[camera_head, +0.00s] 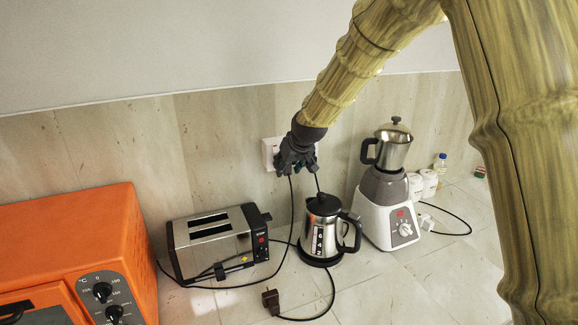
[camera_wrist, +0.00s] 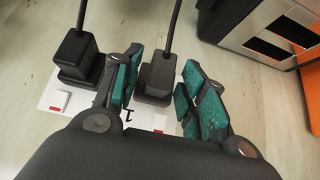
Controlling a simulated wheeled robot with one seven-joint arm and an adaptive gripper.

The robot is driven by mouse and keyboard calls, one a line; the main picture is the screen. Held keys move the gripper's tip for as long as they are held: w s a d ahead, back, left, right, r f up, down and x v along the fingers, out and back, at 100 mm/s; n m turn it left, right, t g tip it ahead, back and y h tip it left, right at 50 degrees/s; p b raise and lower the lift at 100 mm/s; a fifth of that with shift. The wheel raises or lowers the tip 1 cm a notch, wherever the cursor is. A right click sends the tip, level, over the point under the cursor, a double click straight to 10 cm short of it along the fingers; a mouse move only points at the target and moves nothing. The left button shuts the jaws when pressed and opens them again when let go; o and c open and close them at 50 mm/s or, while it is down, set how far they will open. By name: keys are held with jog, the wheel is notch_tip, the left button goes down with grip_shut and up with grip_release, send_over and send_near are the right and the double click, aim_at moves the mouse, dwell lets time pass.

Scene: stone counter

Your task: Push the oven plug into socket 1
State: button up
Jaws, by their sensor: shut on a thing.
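The white socket plate (camera_head: 267,152) is on the wall behind my gripper; it also shows in the wrist view (camera_wrist: 53,92) with a "1" mark. My gripper (camera_head: 297,165) is at the plate. In the wrist view its teal-padded fingers (camera_wrist: 158,85) are shut on a dark plug, the oven plug (camera_wrist: 157,75), in front of the socket side by the "1". I cannot tell whether its pins are fully in. Its cord (camera_head: 291,205) hangs down and runs left past the toaster towards the orange oven (camera_head: 70,250). The plug is hidden in the head view.
A second black plug (camera_wrist: 79,57) sits in the other socket. The toaster (camera_head: 212,243), kettle (camera_head: 321,235) and blender (camera_head: 388,200) stand below along the wall. A loose brown plug (camera_head: 271,301) lies on the counter, with cords around it. The front counter is mostly clear.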

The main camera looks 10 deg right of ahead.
jog(key=shift+w, duration=0.4)
jog(key=o, duration=1.1)
jog(key=v, duration=1.2)
